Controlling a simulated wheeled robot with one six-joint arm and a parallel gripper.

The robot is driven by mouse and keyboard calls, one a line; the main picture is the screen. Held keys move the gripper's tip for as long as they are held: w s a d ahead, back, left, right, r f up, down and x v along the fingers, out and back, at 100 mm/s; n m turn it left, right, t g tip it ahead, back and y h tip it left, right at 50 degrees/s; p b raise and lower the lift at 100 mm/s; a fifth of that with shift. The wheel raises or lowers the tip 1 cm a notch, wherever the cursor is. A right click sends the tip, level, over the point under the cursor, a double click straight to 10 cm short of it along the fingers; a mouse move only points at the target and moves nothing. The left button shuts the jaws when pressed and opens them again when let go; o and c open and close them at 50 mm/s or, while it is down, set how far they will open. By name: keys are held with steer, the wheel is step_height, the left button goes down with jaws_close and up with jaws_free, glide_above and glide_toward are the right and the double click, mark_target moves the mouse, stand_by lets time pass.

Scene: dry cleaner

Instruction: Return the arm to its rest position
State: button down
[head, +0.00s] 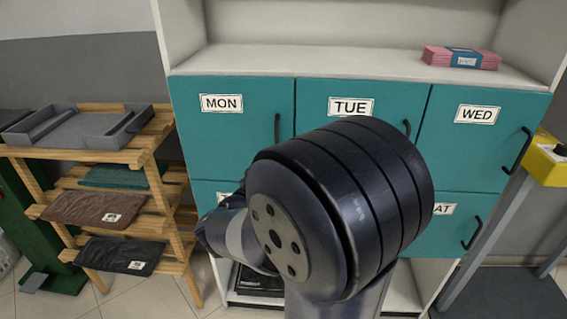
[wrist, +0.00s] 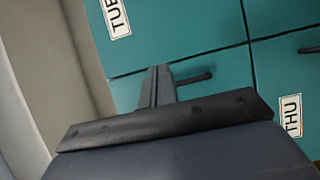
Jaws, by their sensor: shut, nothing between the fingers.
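My arm fills the middle of the head view, in front of the teal cabinet (head: 235,125), and its large dark joint hides part of the lower doors. My gripper is hidden behind the arm in the head view. In the wrist view my gripper (wrist: 160,75) is shut, its fingers together and empty. The fingertips point toward the teal doors, near a black handle (wrist: 194,79). I cannot tell whether they touch it.
The doors labelled MON, TUE and WED are closed. Folded pink cloth (head: 480,60) lies on the shelf above. A wooden rack (head: 150,155) with a grey tray (head: 80,128) and folded garments (head: 95,208) stands at left. A yellow box (head: 546,160) is at right.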

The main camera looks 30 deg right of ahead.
steer(key=shift+s+a, duration=0.6)
steer(key=shift+s, duration=0.2)
steer(key=shift+s+a, duration=0.6)
steer(key=shift+s, duration=0.15)
